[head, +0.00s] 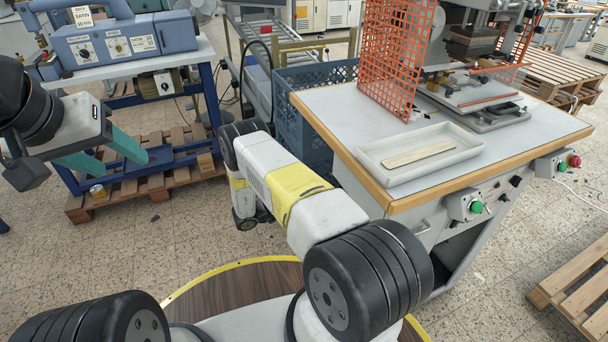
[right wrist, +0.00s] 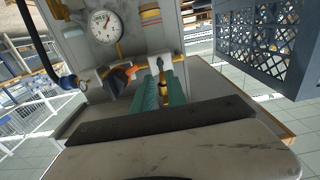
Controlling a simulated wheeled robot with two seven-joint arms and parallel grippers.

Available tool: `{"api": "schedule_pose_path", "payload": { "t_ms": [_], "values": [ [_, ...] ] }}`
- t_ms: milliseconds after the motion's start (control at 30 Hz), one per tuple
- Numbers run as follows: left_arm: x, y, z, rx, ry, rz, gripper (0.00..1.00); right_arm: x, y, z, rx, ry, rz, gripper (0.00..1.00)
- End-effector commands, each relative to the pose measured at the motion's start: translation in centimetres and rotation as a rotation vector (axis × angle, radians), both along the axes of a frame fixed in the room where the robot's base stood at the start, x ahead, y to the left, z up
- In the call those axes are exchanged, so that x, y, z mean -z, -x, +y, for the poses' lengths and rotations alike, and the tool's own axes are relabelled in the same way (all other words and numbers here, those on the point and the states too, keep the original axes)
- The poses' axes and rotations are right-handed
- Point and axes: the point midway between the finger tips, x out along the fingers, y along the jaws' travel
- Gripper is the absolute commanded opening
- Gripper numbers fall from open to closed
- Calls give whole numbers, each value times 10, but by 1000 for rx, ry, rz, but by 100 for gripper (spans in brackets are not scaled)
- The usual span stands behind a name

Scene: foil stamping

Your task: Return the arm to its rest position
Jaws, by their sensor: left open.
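My left gripper (head: 122,161) is at the left of the head view. Its two teal fingers are spread apart with nothing between them, above the floor and in front of the blue-framed bench. My right arm, white with a yellow band, reaches away from me through the middle of the head view; its gripper does not show there. In the right wrist view the teal fingers of my right gripper (right wrist: 159,82) lie close together, in front of grey equipment with brass fittings. I cannot tell whether they touch or hold anything.
The press table (head: 340,102) stands right of my right arm, bearing a pale tray (head: 377,173) with a flat strip and an orange mesh guard (head: 398,50). A blue crate (head: 300,125) stands beside it. The dial gauge (right wrist: 104,26) shows in the wrist view. Pallets lie right.

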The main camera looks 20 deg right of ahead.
Motion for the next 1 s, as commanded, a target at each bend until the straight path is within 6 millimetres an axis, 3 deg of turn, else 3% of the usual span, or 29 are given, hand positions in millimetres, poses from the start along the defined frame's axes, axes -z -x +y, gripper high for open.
{"api": "schedule_pose_path", "payload": {
  "t_ms": [300, 367, 467, 567, 700, 800, 1000],
  "values": [
    [0, 0, 0, 0, 0, 0, 55, -1, -2, -1, -3, -4, -4, 17],
    [0, 0, 0, 0, 0, 0, 55, -6, -9, -1, -15, -21, -14, 17],
    [0, 0, 0, 0, 0, 0, 55, -22, -36, -2, -63, -94, -53, 17],
    [0, 0, 0, 0, 0, 0, 55, -51, -78, 1, -155, -212, -109, 17],
    [0, 0, 0, 0, 0, 0, 55, -107, -136, 13, -324, -398, -180, 17],
    [0, 0, 0, 0, 0, 0, 55, -152, -167, 28, -454, -516, -215, 17],
    [0, 0, 0, 0, 0, 0, 55, -251, -196, 67, -725, -717, -238, 17]
  ]
}}
